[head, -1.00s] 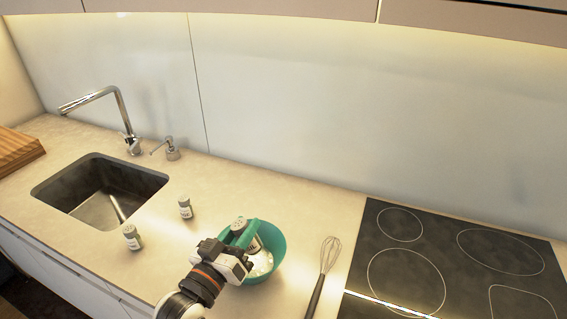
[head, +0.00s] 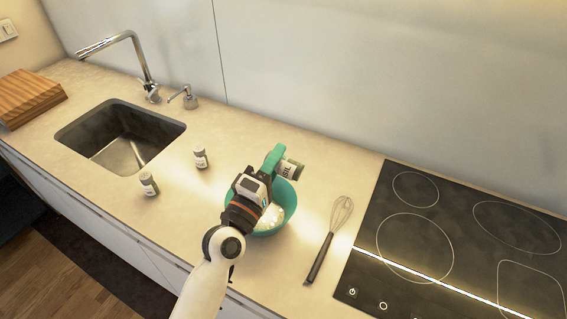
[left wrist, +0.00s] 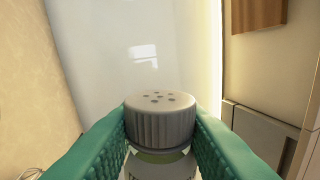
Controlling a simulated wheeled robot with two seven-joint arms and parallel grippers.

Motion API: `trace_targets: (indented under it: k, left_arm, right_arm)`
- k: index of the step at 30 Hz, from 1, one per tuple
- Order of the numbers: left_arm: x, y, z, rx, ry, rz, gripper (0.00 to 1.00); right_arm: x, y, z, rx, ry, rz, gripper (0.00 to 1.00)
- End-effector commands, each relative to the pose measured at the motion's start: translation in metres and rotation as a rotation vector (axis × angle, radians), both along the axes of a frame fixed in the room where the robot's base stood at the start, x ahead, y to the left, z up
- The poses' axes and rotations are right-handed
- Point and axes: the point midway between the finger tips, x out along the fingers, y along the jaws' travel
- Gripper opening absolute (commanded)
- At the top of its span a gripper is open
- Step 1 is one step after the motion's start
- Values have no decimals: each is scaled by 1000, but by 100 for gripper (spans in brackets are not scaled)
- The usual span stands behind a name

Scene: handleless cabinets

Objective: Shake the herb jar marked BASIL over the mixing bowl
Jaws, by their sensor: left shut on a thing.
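My left gripper (head: 273,162) is shut on a herb jar (head: 291,168), with green fingers on both sides of it. The jar lies tipped about on its side, above the far rim of the teal mixing bowl (head: 262,231); part of its dark label lettering shows, not the whole word. In the left wrist view, its grey ribbed cap with several holes (left wrist: 161,118) sits between the fingers. The bowl stands on the counter with white contents, partly hidden by my left gripper and wrist. My right gripper is not in view.
Two other herb jars (head: 200,158) (head: 149,184) stand upright left of the bowl. A whisk (head: 328,240) lies right of it, beside the black cooktop (head: 460,240). The sink (head: 120,137) and a wooden board (head: 28,97) are farther left.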

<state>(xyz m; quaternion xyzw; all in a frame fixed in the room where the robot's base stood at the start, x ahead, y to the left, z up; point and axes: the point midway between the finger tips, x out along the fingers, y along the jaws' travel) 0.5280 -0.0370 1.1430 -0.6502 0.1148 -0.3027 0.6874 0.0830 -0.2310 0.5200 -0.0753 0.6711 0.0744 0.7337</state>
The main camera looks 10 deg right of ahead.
Motion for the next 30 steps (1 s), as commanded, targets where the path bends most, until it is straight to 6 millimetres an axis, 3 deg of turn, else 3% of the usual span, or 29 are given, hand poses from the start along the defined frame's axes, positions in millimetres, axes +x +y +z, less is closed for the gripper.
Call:
trace_targets:
  k: [10,12,18,30]
  left_arm:
    - [15,22,-24,-228,151,1,8]
    - [14,22,-14,-294,196,1,8]
    - [15,22,-11,-446,298,1,8]
    - [16,24,-14,-551,367,1,8]
  right_arm:
    - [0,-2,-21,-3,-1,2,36]
    - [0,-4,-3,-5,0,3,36]
    - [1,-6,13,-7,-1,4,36]
    - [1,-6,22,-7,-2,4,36]
